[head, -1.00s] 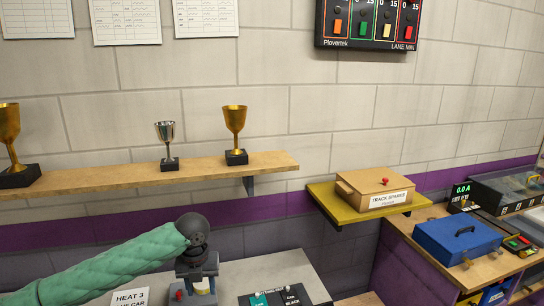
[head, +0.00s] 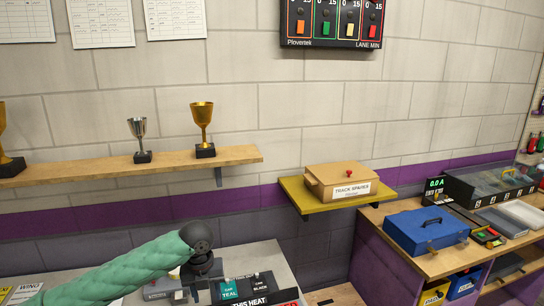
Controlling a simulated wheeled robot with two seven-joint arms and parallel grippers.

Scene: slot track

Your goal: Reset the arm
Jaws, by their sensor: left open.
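My left arm, in a green padded sleeve, comes in from the lower left of the head view. Its dark wrist is over the grey tabletop (head: 262,258). My left gripper (head: 203,288) points down beside a dark panel (head: 245,289) labelled for a teal and a black car. It is open, with nothing seen in it. The lower picture edge is close below its fingers. My right gripper is not in view.
A wall shelf (head: 110,170) with trophies is above my arm. A box of track spares (head: 342,184) sits on a yellow shelf (head: 318,205). A blue case (head: 425,231) stands on the wooden counter (head: 388,240) at the right. The air between arm and shelf is clear.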

